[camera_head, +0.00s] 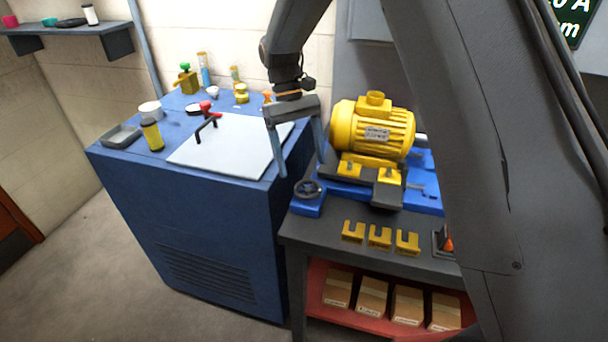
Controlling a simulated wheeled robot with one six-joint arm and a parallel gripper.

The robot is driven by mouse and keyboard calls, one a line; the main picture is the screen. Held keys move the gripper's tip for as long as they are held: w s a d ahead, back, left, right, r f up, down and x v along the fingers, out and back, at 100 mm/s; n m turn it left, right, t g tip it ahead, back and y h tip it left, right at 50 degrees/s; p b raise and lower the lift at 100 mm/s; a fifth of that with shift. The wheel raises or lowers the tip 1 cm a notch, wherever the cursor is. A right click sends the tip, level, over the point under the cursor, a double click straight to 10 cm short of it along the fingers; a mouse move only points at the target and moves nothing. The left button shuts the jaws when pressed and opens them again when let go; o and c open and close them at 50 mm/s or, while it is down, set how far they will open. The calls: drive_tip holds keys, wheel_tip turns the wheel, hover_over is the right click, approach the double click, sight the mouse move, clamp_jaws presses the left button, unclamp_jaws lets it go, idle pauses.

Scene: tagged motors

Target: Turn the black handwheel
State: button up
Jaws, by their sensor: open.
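The black handwheel (307,189) sits on a small blue block at the front left corner of the dark bench. It is beside the blue base of the yellow motor (372,130). My gripper (302,165) hangs over the bench's left side with its two blue-grey fingers spread wide and pointing down. In the picture the fingers frame the space just above the handwheel, and nothing is between them. I cannot tell from this one view how far the fingertips are from the wheel.
A blue cabinet (190,222) with a white plate (228,148), a red-knobbed black handle (207,121) and small items stands to the left. Several yellow slotted blocks (380,237) lie along the bench front. Boxes (372,297) fill the red lower shelf.

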drive_tip(key=shift+v, duration=1.3)
drive_tip(key=s+d+f+m+t+y, duration=0.2)
drive_tip(key=s+d+m+t, duration=0.3)
drive_tip(key=s+d, duration=1.1)
drive_tip(key=s+f, duration=0.1)
drive_tip(key=s, duration=0.2)
drive_tip(key=shift+s+d+t, duration=0.25)
drive_tip(key=shift+d+t, duration=0.05)
